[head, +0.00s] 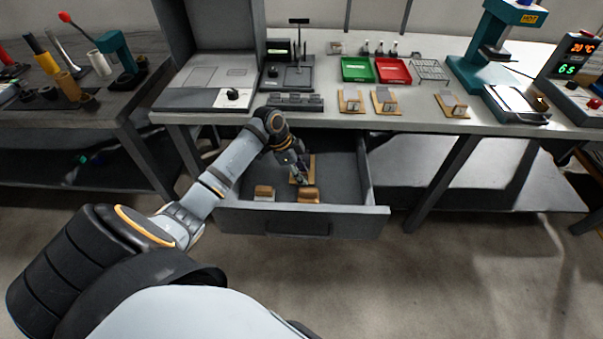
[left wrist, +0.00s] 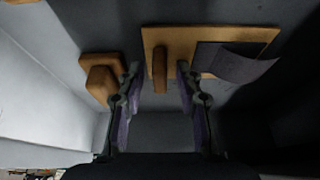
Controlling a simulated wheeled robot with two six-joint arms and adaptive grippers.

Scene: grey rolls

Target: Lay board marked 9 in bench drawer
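The bench drawer (head: 345,210) is pulled open under the bench. My left gripper (head: 301,178) is down inside it. In the left wrist view my left gripper (left wrist: 157,85) has its fingers apart, on either side of an upright wooden grip (left wrist: 160,70) with gaps both sides. The grip stands on a flat wooden board (left wrist: 215,36) with a dark curved sheet on it. This board also shows in the head view (head: 310,163), partly hidden by the gripper. No number on it can be read, so I cannot tell if it is board 9. My right gripper is not in view.
Two more wooden pieces (head: 264,193) (head: 309,195) lie near the drawer's front wall. The drawer's right side has bare floor.

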